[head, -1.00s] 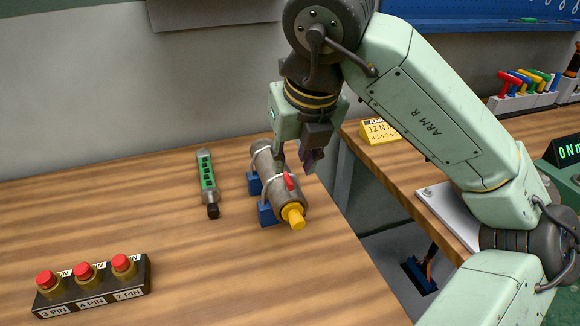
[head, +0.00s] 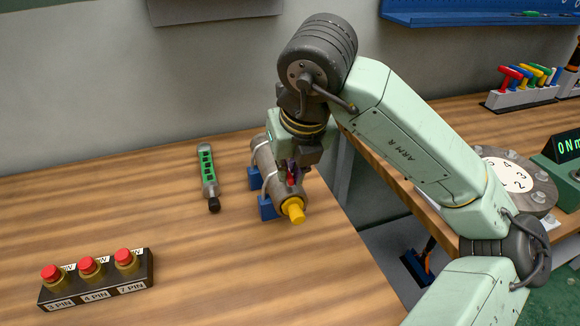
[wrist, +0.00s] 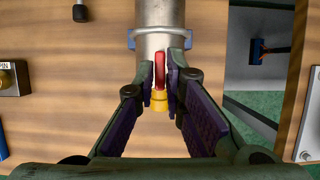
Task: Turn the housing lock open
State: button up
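The housing (head: 262,158) is a grey metal cylinder with a yellow end piece (head: 293,210), lying on blue supports (head: 266,208) on the wooden bench. Its red lock lever (head: 291,176) is mostly hidden by my gripper in the head view. In the wrist view the red lever (wrist: 160,70) stands in line with the housing (wrist: 160,18), above the yellow end (wrist: 159,101). My gripper (wrist: 161,75) points down over the housing. Its two fingers straddle the lever, with a narrow gap appearing on each side.
A green and grey tool (head: 208,178) lies left of the housing. A box with red buttons (head: 97,280) stands at the front left. A gap separates this bench from the second bench (head: 450,112) at right, which carries a numbered round dial (head: 516,178).

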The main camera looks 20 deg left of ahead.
grip_shut()
jog(key=shift+f+n+b, duration=0.1)
jog(key=shift+n+b, duration=0.2)
jog(key=shift+b, duration=0.15)
jog(key=shift+w+d+f+n+g+y+b, duration=0.1)
jog(key=shift+n+g+y+b, duration=0.25)
jog(key=shift+n+b, duration=0.65)
jog(key=n+g+b, duration=0.1)
jog(key=n, duration=0.1)
jog(key=n+g+y+b, duration=0.1)
jog(key=n, duration=0.2)
jog(key=shift+w, duration=0.15)
jog(key=n, duration=0.2)
jog(key=n+g, duration=0.1)
jog(key=n, duration=0.1)
jog(key=n+g, duration=0.1)
jog(key=shift+w+r+n, duration=0.2)
jog(key=shift+r+n, duration=0.05)
jog(key=shift+n, duration=0.15)
jog(key=shift+w+n+g+h+p, duration=0.15)
jog(key=shift+n+g, duration=0.3)
jog(key=shift+n, duration=0.65)
jog(key=shift+n+g+h+p, duration=0.15)
jog(key=shift+n+g, duration=0.25)
jog(key=shift+n, duration=0.7)
